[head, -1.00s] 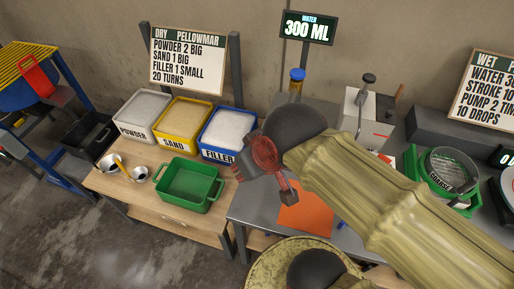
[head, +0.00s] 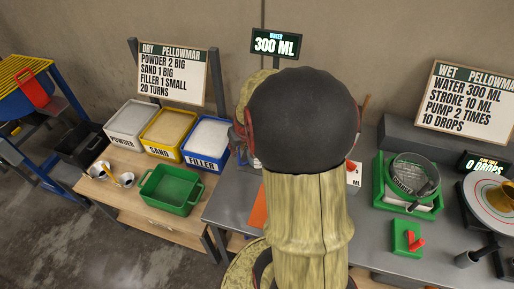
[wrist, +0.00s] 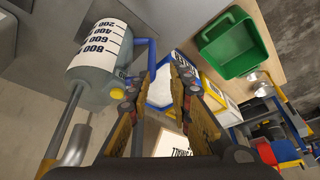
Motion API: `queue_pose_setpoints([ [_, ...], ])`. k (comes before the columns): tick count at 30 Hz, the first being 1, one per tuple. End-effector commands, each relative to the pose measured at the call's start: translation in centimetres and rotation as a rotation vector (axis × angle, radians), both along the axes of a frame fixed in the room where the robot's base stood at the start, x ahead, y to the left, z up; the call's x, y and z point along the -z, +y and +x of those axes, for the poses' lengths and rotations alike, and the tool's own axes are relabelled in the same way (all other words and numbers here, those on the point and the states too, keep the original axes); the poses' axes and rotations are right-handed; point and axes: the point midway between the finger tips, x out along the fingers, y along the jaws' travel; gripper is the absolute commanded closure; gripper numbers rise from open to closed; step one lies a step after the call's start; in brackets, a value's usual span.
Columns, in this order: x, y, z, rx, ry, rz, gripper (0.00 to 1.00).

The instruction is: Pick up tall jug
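A clear vessel with a white scale marked 200 to 800 (wrist: 98,48), which looks like the tall jug, is at the upper left of the wrist view. A blue handle (wrist: 151,58) sticks out from its right side. My gripper (wrist: 160,76) is open, its two fingers apart. The handle shows between the fingers, closer to the left one; I cannot tell whether they touch. In the head view my arm hides the gripper and the vessel.
The powder (head: 129,122), sand (head: 168,131) and filler (head: 206,142) bins stand on the wooden bench with a green tray (head: 170,190). A sieve (head: 413,175) in a green tray and a small green block with a red part (head: 407,238) are on the grey table at right.

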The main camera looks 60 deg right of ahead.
Motion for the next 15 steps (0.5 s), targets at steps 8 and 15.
queue_pose_setpoints([
  [8, 3.8, -1.5, 0.2, 0.018, 0.007, 0.002, 0.79],
  [15, 6.7, -2.2, 1.5, 0.017, 0.004, -0.001, 0.79],
])
